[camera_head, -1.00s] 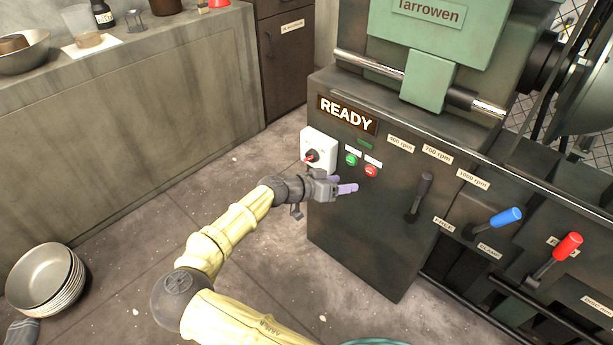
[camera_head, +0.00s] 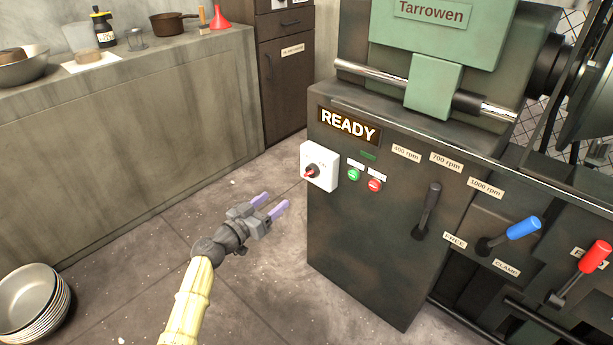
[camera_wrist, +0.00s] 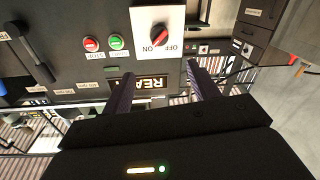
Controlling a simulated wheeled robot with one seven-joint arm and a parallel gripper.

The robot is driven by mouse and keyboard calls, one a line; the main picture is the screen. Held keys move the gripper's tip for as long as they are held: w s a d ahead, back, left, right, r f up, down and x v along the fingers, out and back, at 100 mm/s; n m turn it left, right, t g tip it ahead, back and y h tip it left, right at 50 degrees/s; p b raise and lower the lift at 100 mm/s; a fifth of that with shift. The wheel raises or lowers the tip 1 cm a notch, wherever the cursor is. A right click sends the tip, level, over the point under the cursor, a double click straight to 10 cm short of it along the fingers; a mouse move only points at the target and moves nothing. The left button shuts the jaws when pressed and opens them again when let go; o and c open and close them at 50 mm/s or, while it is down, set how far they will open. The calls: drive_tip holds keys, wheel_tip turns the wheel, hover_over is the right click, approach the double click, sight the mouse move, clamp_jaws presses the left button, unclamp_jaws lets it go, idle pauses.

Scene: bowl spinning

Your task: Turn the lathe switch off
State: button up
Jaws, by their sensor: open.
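The lathe switch (camera_head: 315,168) is a white plate with a black rotary knob and a red pointer, on the left of the lathe's dark front panel (camera_head: 365,240). In the head view the pointer tips to the lower left.
Green (camera_head: 353,174) and red (camera_head: 375,185) buttons sit just right of the switch. A lit READY sign (camera_head: 348,125) is above. Levers with black, blue (camera_head: 523,227) and red grips project farther right. A bowl stack (camera_head: 35,300) is lower left. Floor around my gripper is clear.

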sight(307, 174)
drive_tip(key=b+x, duration=0.3)
drive_tip(key=x, duration=1.2)
drive_tip(key=shift+w+d+b, duration=0.25)
drive_tip(key=shift+b, duration=0.15)
drive_tip(key=c, duration=1)
